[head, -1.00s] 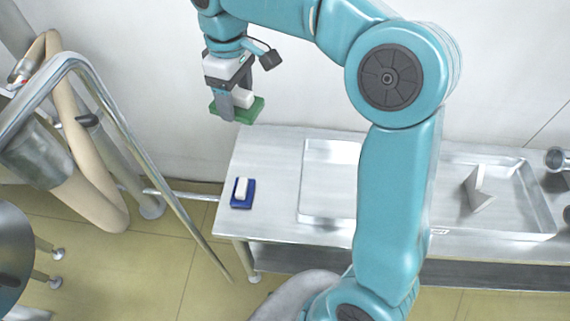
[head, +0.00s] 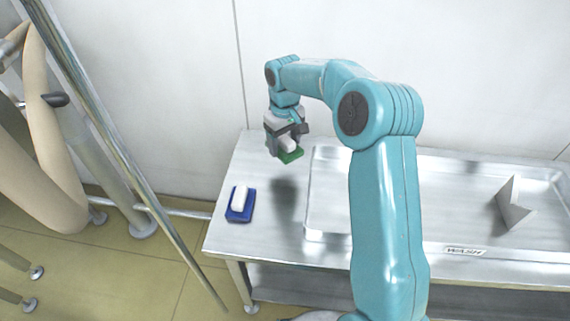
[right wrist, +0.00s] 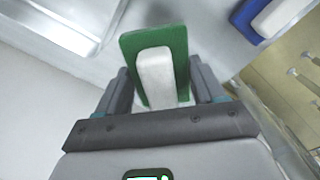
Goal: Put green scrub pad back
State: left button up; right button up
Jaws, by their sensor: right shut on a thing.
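My right gripper (head: 281,146) is shut on the green scrub pad (head: 292,156), gripping its white handle (right wrist: 157,77). It holds the pad above the left part of the metal table (head: 268,215), apart from the surface, with a dark shadow below. In the right wrist view the green pad (right wrist: 130,47) lies flat behind the white handle, between the two fingers. A blue pad with a white handle (head: 240,205) lies on the table near its left edge. It also shows in the right wrist view (right wrist: 247,24). My left gripper is not in view.
A shallow metal tray (head: 322,232) is set on the table to the right, partly hidden by my right arm. A white folded piece (head: 514,204) stands in it. A "WASH" label (head: 465,251) is at the front edge. A metal rail (head: 120,150) stands at the left.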

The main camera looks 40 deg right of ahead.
aim_at(285, 170)
jog(key=shift+f, duration=0.9)
jog(key=shift+s+d+f, duration=0.1)
jog(key=shift+f, duration=0.1)
notch_tip(285, 170, down, 5)
jog(key=shift+f+b, duration=0.2)
jog(key=shift+b, duration=0.1)
jog(key=shift+f, duration=0.2)
jog(key=shift+f, duration=0.2)
jog(key=o, duration=0.9)
jog(key=shift+o, duration=0.2)
jog(key=shift+r, duration=0.15)
